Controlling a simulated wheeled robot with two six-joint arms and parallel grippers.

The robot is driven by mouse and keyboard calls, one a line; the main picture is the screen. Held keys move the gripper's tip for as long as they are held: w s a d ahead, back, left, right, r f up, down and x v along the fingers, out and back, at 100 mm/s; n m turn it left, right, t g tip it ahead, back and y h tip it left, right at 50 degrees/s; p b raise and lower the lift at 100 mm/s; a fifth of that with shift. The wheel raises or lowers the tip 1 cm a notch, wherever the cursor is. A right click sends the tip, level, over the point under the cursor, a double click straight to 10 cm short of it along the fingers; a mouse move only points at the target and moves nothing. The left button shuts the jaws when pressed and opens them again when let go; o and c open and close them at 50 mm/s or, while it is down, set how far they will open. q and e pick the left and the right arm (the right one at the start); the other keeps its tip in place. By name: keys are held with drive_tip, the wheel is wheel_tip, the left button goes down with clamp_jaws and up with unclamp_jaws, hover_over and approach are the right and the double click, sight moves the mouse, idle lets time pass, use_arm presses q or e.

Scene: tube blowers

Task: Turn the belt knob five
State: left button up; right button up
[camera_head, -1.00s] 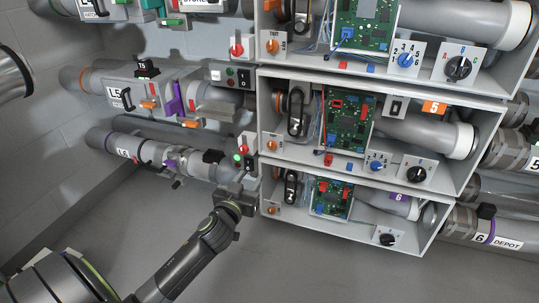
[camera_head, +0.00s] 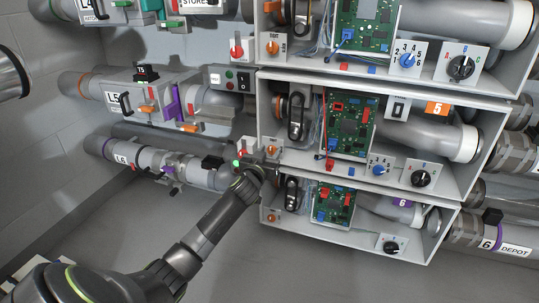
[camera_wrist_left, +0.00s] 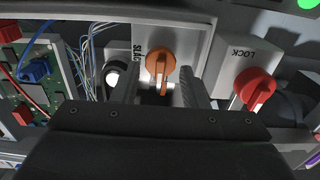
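Box five (camera_head: 478,101) is the middle open box in the head view, with an orange "5" plate (camera_head: 437,108). Its orange belt knob (camera_head: 272,150) sits on a small white plate at the box's left end, below the black belt loop (camera_head: 296,117). In the left wrist view the orange knob (camera_wrist_left: 160,66) is at top centre, with lettering partly readable beside it. My left gripper (camera_head: 264,168) is at this knob; in the wrist view its two fingers (camera_wrist_left: 159,92) are apart, one on each side of the knob. Contact cannot be told. My right gripper is not in view.
A red LOCK knob (camera_wrist_left: 257,90) stands close to the right in the wrist view. A green circuit board (camera_wrist_left: 22,72) with wires is at left there. Box six (camera_head: 345,238) lies just below, with its own orange knob (camera_head: 273,216). Floor space below is clear.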

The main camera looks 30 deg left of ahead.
use_arm(q)
drive_tip(key=shift+w+a, duration=0.1)
drive_tip(key=shift+w, duration=0.35)
drive_tip(key=c, duration=0.7)
